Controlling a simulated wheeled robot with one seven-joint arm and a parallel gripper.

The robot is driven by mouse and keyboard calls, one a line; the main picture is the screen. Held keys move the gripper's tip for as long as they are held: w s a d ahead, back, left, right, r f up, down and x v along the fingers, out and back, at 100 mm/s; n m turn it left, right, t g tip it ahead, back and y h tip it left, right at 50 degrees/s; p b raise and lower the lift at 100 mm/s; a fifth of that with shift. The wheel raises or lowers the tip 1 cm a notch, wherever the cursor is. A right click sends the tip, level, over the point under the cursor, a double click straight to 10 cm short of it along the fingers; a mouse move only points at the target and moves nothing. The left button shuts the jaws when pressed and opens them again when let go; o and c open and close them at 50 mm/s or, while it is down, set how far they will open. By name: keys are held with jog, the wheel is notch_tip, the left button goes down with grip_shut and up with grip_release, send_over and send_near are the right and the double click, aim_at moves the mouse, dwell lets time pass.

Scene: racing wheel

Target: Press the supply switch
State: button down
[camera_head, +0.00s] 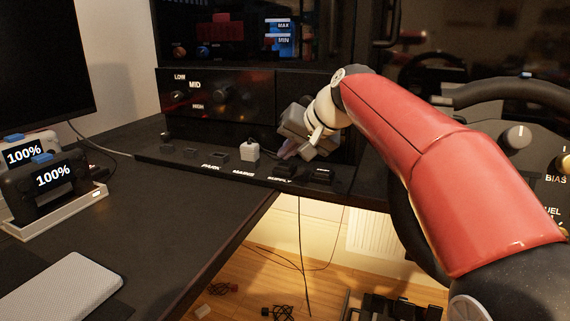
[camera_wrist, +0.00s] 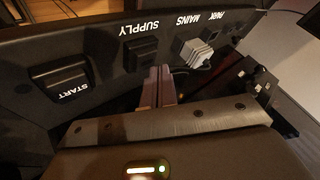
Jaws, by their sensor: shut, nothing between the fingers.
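The supply switch (camera_head: 284,170) is a black rocker on the dark panel ledge, above the SUPPLY label. In the wrist view the switch (camera_wrist: 139,53) shows beside its upside-down label. My gripper (camera_head: 286,154) is shut and empty, with its fingers pointing down at the ledge just behind the switch in the head view. In the wrist view the closed fingertips (camera_wrist: 162,70) lie at the switch's lower right edge, between it and the mains switch. I cannot tell whether they touch the panel or the switch.
The mains switch (camera_head: 250,151), a pale raised block, stands left of the supply switch and close to my fingers; it also shows in the wrist view (camera_wrist: 193,50). The black start switch (camera_wrist: 61,82) is on the other side. A steering wheel (camera_head: 510,90) stands at right.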

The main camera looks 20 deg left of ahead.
aim_at(289, 166)
dwell(0.4)
jog(key=shift+f, duration=0.45)
jog(key=shift+b, duration=0.3)
jog(key=shift+r+p, duration=0.5)
jog(key=shift+p, duration=0.1)
notch_tip(289, 166, up, 6)
jog(key=p, duration=0.6)
jog(key=shift+s, duration=0.1)
